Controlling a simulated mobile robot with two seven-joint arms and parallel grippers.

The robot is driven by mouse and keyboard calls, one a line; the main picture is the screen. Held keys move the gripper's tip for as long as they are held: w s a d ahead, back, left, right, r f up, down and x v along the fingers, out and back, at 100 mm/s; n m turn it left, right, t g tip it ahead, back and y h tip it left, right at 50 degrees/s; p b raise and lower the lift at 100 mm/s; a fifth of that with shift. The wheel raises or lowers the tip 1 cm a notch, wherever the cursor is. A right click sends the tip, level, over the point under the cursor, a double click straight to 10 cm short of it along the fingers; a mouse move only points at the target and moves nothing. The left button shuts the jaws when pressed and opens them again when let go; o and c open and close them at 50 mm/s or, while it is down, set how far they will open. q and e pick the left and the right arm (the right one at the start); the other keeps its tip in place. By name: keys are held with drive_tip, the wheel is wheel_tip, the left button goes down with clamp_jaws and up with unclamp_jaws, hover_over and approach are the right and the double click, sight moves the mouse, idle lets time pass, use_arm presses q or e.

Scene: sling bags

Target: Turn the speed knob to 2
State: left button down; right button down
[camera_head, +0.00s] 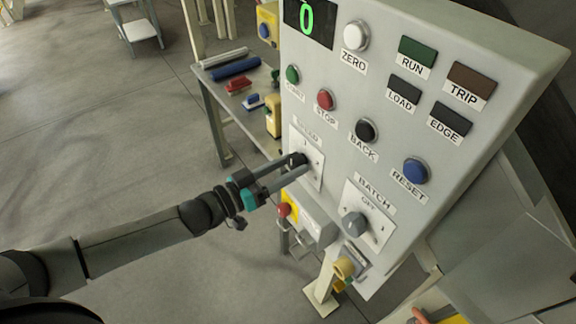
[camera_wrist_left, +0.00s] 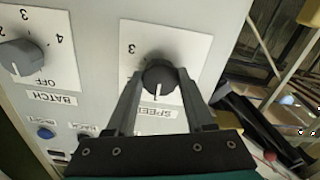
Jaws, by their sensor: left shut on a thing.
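The speed knob (camera_wrist_left: 160,77) is a round dark knob on a white dial plate, seen upside down in the left wrist view. A 3 shows at the upper left of its plate and the SPEED label lies below it, partly covered by a finger. A short white line shows at the knob's lower side; which number it marks I cannot tell. My left gripper (camera_wrist_left: 158,90) is shut on the knob, one finger on each side. In the head view my left gripper (camera_head: 301,165) reaches the speed dial from the left and partly hides it.
The batch knob (camera_head: 353,226), grey, sits lower right of the speed dial. The panel (camera_head: 340,110) carries several buttons and a display (camera_head: 307,20) reading a green 0. A yellow box with a red button (camera_head: 284,210) is close below my gripper. A side table stands behind.

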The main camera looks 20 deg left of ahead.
use_arm(q)
drive_tip(key=shift+m, duration=0.3)
drive_tip(key=m+p, duration=0.1)
drive_tip(key=m, duration=1)
idle(0.5)
drive_tip(key=shift+c, duration=1.4)
unclamp_jaws()
drive_tip(key=shift+a, duration=0.1)
drive_tip(key=v, duration=1.5)
drive_tip(key=shift+b, duration=0.35)
